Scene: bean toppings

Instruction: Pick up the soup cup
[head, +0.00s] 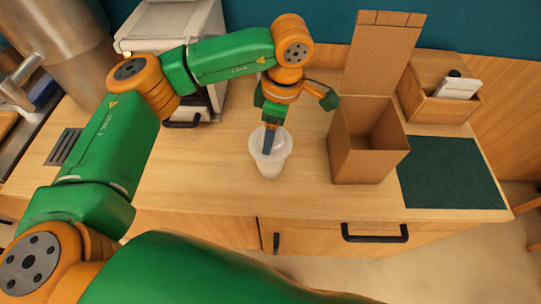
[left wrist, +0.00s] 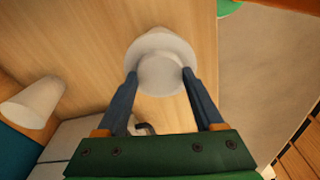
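The soup cup (head: 270,158) is a white, translucent cup standing upright on the wooden counter, left of the cardboard box. My left gripper (head: 270,140) reaches down to it from behind, with its fingers at the cup's upper part. In the left wrist view, the cup (left wrist: 160,50) lies between the two blue fingertips of my left gripper (left wrist: 160,80), one on each side. No clear gap shows between fingers and cup, but I cannot tell whether they press on it. My right gripper is not in view.
An open cardboard box (head: 368,150) stands right of the cup, its lid raised. A dark green mat (head: 450,173) and a wooden holder (head: 440,103) are further right. A white machine (head: 140,38) stands behind my left arm. The counter in front of the cup is clear.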

